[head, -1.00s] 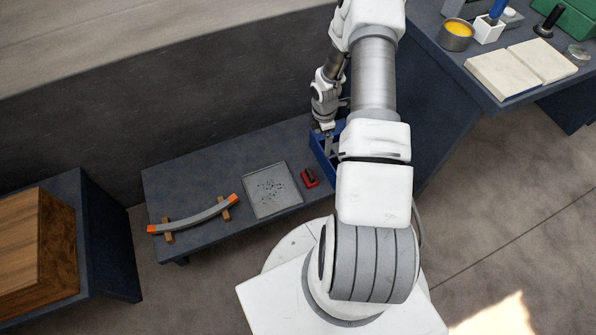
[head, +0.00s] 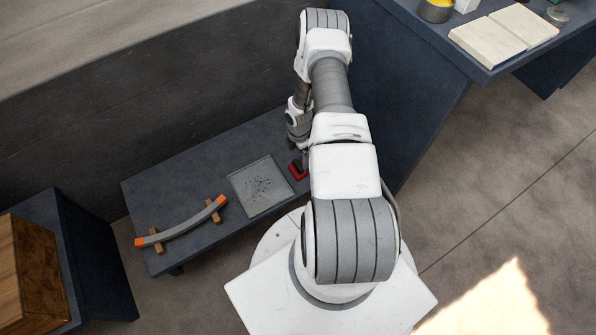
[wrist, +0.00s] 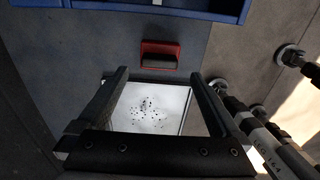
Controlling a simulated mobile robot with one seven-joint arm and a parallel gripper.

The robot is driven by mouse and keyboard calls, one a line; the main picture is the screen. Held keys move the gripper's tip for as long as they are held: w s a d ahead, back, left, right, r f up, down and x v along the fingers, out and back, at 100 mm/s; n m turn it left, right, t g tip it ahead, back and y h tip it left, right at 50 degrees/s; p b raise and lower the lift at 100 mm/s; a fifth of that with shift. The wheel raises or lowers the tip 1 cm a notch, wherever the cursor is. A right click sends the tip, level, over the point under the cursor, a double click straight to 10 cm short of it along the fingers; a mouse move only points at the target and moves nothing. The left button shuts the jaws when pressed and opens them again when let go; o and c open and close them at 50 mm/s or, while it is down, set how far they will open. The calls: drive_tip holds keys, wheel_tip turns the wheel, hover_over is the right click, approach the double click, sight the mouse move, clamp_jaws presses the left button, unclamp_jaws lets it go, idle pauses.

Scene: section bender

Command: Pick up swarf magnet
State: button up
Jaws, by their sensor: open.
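The swarf magnet appears to be the small red block with a dark grip bar; in the wrist view the red block (wrist: 160,48) lies on the dark bench, just beyond my fingertips. It also shows in the head view (head: 297,171), partly hidden by my arm. My gripper (wrist: 158,75) is open and empty, its two black fingers spread wider than the block. The fingers are apart from the block as far as I can see.
A square tray with dark specks (head: 252,211) lies left of the red block. A curved grey bar with orange ends (head: 185,231) rests on wooden blocks farther left. A blue bin (wrist: 130,12) stands beyond the red block. A higher bench (head: 440,45) is at right.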

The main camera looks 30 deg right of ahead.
sight(298, 165)
wheel_tip(298, 165, down, 7)
drive_tip(key=shift+a+r+b, duration=0.1)
drive_tip(key=shift+b, duration=1.1)
clamp_jaws()
